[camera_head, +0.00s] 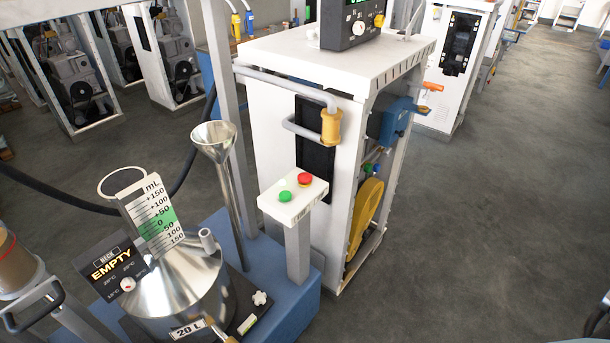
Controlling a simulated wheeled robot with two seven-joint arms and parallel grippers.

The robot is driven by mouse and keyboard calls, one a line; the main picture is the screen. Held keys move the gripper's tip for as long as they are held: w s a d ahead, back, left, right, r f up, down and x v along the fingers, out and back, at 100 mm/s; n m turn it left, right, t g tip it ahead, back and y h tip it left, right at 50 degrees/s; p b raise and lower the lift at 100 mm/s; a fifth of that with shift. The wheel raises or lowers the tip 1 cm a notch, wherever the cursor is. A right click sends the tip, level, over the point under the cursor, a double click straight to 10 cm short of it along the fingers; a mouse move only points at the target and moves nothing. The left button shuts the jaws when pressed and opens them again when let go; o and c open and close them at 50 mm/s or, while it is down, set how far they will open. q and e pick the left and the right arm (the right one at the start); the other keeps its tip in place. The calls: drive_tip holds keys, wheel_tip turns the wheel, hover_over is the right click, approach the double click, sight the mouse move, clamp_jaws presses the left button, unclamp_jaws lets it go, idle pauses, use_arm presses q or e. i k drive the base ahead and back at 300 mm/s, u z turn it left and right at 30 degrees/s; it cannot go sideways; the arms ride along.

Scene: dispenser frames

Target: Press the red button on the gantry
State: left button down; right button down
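The red button (305,179) is a round mushroom-shaped cap on top of a small white control box (293,203). A green button (285,196) sits beside it, to its left and nearer to me. The box stands on a short grey post (298,252) in front of the white dispenser cabinet (275,100). Nothing covers or touches the red button. Neither of my grippers can be made out in this view.
A shiny measuring can (185,285) marked 20 L, with a tall scale and an EMPTY sign (113,262), stands left of the post on a blue base (290,310). A steel funnel (214,140) rises behind it. A yellow nozzle (330,126) hangs above the box. Grey floor (480,240) is clear at right.

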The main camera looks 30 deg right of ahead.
sight(304, 177)
drive_tip(key=u, duration=2)
drive_tip(key=k, duration=0.95)
drive_tip(key=z, duration=1.25)
drive_tip(key=i, duration=0.5)
drive_tip(key=z, duration=0.05)
